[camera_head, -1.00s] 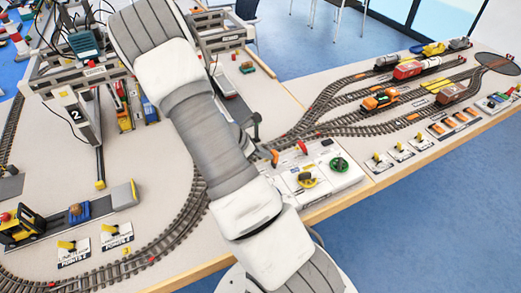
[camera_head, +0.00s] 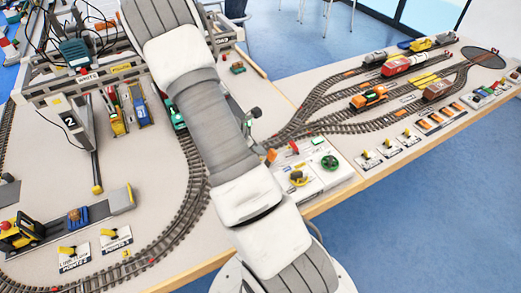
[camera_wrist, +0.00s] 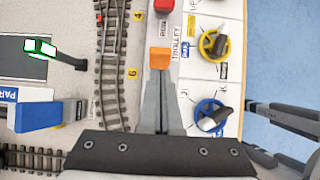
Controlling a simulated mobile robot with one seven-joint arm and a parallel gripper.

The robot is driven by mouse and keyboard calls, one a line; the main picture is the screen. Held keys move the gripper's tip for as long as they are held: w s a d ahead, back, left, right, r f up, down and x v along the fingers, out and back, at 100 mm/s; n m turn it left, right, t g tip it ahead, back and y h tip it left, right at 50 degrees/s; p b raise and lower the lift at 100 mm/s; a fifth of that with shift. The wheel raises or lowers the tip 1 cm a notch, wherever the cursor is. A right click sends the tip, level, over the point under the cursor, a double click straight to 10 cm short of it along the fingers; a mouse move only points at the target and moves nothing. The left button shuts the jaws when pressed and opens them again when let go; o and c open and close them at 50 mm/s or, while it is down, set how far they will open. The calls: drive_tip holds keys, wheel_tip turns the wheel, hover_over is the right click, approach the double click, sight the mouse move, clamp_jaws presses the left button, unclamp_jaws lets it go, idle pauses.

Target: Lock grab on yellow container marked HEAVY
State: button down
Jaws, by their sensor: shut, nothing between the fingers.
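In the wrist view my gripper (camera_wrist: 162,128) is shut and empty. Its fingers lie over a white control panel (camera_wrist: 190,75), and their tips are just below an orange block (camera_wrist: 160,58), close to it; contact cannot be told. In the head view a yellow container (camera_head: 115,118) lies by the gantry crane (camera_head: 88,77), beside a blue one (camera_head: 138,105). I cannot read HEAVY on it. My arm crosses the middle, and my gripper is hidden in the head view.
Tracks with an orange locomotive (camera_head: 370,97) spread to the right.

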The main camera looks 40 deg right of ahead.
drive_tip(key=p+v, duration=0.2)
drive_tip(key=v, duration=1.1)
drive_tip(key=shift+r, duration=0.15)
idle(1.4)
